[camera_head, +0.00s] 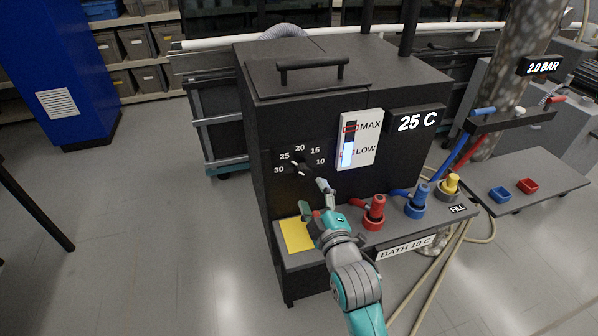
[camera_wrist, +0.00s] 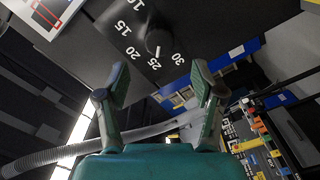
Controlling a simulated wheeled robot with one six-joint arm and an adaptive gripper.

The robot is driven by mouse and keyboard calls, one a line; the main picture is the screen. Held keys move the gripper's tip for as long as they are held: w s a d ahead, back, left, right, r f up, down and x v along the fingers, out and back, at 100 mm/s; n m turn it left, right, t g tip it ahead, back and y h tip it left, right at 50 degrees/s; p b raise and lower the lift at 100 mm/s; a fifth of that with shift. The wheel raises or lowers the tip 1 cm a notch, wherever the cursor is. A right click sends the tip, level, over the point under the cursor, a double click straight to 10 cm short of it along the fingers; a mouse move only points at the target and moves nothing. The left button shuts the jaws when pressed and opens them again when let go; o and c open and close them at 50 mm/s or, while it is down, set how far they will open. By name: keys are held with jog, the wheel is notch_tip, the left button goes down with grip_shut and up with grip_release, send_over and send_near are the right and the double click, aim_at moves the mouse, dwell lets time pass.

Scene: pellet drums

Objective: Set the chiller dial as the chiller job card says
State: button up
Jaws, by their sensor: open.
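The chiller (camera_head: 345,85) is a dark box. Its round black dial (camera_head: 300,168) has marks from 10 to 30 around it. In the wrist view the dial (camera_wrist: 158,40) shows a white pointer mark toward 25. The chiller display (camera_head: 417,121) reads 25 C. A white card (camera_head: 405,249) on the ledge front reads BATH 10 C. My gripper (camera_head: 313,198) is open and empty, in front of and below the dial, apart from it. In the wrist view the fingers of my gripper (camera_wrist: 160,85) are spread, with the dial beyond them.
A level gauge (camera_head: 357,140) marked MAX and LOW is right of the dial. Red (camera_head: 375,210), blue (camera_head: 417,203) and yellow (camera_head: 447,187) fittings stand on the ledge, right of my gripper. A yellow panel (camera_head: 296,234) lies on its left end.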

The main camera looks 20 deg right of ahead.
aim_at(304, 175)
jog(key=w, duration=0.9)
jog(key=c, duration=1.1)
jog(key=shift+c, duration=0.2)
